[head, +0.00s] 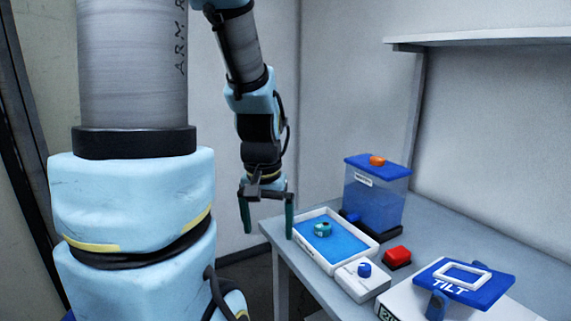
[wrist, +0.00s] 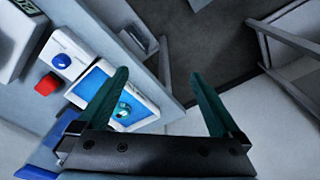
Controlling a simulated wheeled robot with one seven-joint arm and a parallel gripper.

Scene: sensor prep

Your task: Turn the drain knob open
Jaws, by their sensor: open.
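A blue round knob (head: 364,269) sits on a small white box (head: 350,285) at the front edge of the white tray; I take it as the drain knob. It also shows in the wrist view (wrist: 65,61) at the upper left. My gripper (head: 267,232) is open and empty, pointing down beyond the left edge of the table, left of the tray and well apart from the knob. In the wrist view its two green fingers (wrist: 162,77) are spread wide. How far the knob is turned cannot be told.
The white tray (head: 299,246) holds blue liquid and a teal ring-like object (head: 322,229). Behind it stands a clear blue-lidded tank (head: 378,197) with an orange knob. A red block (head: 397,257) and a blue TILT panel (head: 464,284) stand to the right. A shelf (head: 480,38) overhangs the back.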

